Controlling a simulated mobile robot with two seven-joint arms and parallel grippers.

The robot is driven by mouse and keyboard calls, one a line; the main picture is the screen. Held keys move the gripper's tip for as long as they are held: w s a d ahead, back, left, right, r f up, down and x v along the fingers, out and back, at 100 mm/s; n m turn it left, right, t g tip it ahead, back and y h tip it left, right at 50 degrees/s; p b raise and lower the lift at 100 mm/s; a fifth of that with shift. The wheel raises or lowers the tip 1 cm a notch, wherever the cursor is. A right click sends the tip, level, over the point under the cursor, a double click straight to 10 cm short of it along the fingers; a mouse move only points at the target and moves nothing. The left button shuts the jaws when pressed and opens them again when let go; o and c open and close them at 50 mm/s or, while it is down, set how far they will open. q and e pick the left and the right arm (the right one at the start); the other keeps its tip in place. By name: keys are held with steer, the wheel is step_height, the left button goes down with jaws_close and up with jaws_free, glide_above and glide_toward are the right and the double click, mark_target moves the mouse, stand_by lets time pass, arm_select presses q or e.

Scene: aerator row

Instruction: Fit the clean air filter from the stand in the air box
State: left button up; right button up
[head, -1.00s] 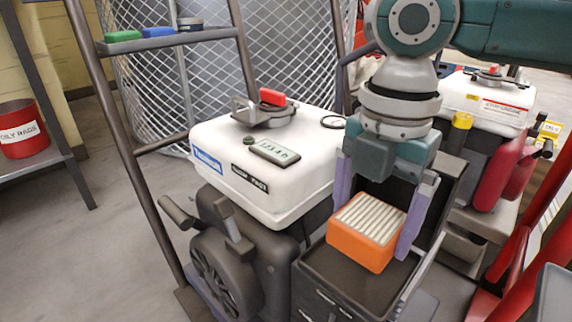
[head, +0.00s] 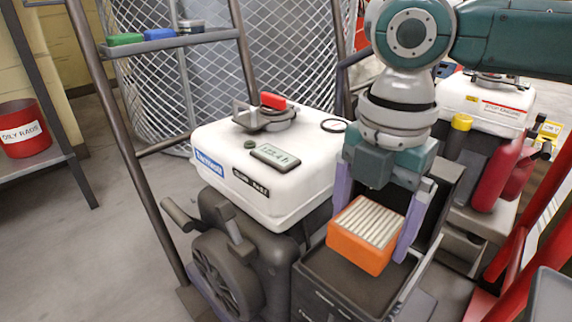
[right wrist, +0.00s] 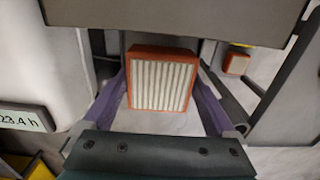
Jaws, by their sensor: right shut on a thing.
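The air filter (head: 365,235) has an orange frame and white pleats facing up. My right gripper (head: 370,228) is shut on it, with one purple finger on each side. In the right wrist view the filter (right wrist: 162,80) sits between the two fingers. A dark box (head: 345,285), which looks like the air box, is below the filter on the machine's front right. The head view does not show clearly whether the filter touches it. My left gripper is not in view.
A white machine cover (head: 265,190) with a red-handled part stands left of the gripper. A second orange-framed piece (right wrist: 237,64) shows small in the right wrist view. A second machine (head: 485,100) and red bars (head: 530,240) are at the right.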

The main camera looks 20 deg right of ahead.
steer(key=shift+f, duration=0.15)
steer(key=shift+f+b, duration=0.4)
steer(key=shift+f, duration=0.55)
stand_by(0.5)
steer(key=shift+p, duration=0.55)
stand_by(0.3)
steer(key=shift+f, duration=0.25)
steer(key=shift+f, duration=0.6)
